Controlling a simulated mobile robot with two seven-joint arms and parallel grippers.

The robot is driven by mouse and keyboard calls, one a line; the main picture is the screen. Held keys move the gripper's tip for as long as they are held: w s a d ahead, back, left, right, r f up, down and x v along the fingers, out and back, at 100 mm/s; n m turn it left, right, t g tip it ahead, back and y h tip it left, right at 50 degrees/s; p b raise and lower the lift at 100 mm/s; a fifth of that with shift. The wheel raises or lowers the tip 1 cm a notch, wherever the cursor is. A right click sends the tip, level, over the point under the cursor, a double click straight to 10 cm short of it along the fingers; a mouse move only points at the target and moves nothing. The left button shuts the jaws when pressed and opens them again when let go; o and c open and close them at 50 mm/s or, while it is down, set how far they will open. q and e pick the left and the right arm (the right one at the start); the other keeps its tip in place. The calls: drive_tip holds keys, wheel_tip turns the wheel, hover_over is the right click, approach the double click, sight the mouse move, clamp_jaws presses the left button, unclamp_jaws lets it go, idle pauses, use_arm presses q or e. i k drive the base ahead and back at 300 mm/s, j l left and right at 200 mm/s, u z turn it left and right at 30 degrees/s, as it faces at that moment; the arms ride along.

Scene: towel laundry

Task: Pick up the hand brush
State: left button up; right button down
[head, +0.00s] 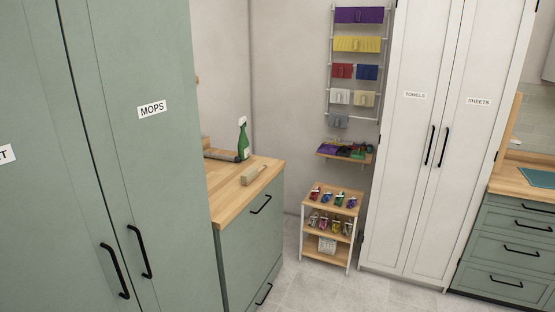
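A small beige block-shaped object (252,175), which looks like the hand brush, lies on the wooden countertop (226,198) near its right side. Its bristles are too small to make out. A green spray bottle (243,140) with a white top stands upright behind it. A grey, long object (221,154) lies to the left of the bottle; I cannot tell what it is. Neither of my grippers shows in the head view.
Tall green cabinets (150,190), one labelled MOPS, stand at the left and partly hide the counter. A small wooden shelf cart (332,200) with several small items stands right of it. White cabinets (415,160) stand further right. Open grey floor (320,290) lies in front.

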sight(252, 172)
drive_tip(key=i+l+z, duration=0.1)
drive_tip(key=i+z, duration=0.25)
drive_tip(key=i, duration=0.4)
drive_tip(key=i+j+z, duration=0.1)
drive_tip(key=i+z, duration=0.3)
drive_tip(key=i, duration=0.35)
drive_tip(key=i+l+u, duration=0.2)
drive_tip(key=i, duration=0.3)
drive_tip(key=i+u, duration=0.25)
drive_tip(key=i, duration=0.2)
drive_tip(key=i+l+u, duration=0.2)
drive_tip(key=i, duration=0.25)
drive_tip(key=l, duration=0.1)
